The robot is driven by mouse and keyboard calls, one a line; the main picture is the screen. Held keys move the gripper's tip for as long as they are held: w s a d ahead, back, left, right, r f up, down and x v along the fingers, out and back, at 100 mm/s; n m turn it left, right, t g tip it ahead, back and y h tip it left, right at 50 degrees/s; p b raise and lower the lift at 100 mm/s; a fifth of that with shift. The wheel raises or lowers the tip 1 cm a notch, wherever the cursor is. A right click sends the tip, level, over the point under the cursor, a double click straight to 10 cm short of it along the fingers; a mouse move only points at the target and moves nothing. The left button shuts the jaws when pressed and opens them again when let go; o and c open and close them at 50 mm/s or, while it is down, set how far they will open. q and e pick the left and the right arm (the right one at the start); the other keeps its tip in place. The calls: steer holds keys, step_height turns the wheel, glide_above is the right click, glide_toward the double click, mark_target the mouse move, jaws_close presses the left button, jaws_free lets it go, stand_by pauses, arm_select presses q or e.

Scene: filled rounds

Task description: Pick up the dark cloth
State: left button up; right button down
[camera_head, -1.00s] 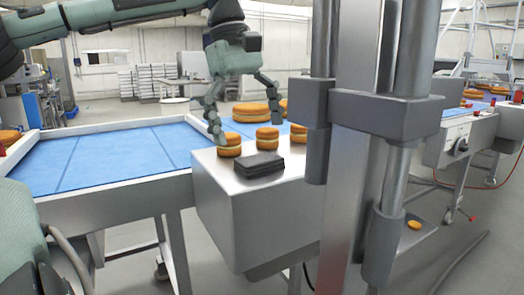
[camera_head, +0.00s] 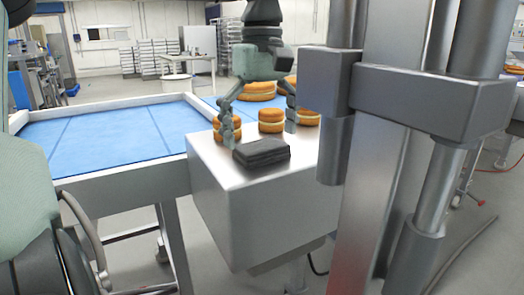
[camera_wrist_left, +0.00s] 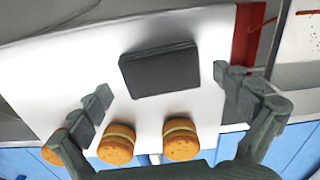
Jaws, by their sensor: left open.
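The dark cloth (camera_head: 262,153) is a folded, nearly black block lying flat on top of the metal box-shaped stand. It also shows in the left wrist view (camera_wrist_left: 160,72), above the middle of the picture. My left gripper (camera_head: 262,138) points down above the stand, with its fingers spread wide. In the wrist view the fingers stand to either side, with the cloth between and beyond them, untouched and the space between them empty. My right gripper does not show.
Filled rounds stand close behind the cloth, one (camera_head: 272,121) in the middle and one (camera_head: 227,129) at the left finger. A blue conveyor (camera_head: 110,140) with a white rim lies behind and left. A grey metal column (camera_head: 385,150), perhaps mine, blocks the view at right.

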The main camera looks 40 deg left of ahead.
mark_target(262, 144)
arm_select(q)
steer(key=shift+f, duration=0.35)
steer(key=shift+c, duration=0.2)
steer(key=c, duration=1.1)
steer(key=shift+o, duration=0.2)
steer(key=shift+r, duration=0.15)
step_height(262, 144, up, 4)
steer(key=shift+r, duration=0.1)
steer(key=s+a+r, duration=0.6)
steer(key=s+a, duration=0.2)
steer(key=shift+s+r+b, duration=0.25)
steer(key=shift+r+b, duration=0.05)
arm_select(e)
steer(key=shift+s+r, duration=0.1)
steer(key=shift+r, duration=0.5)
arm_select(q)
steer(key=shift+a, duration=0.1)
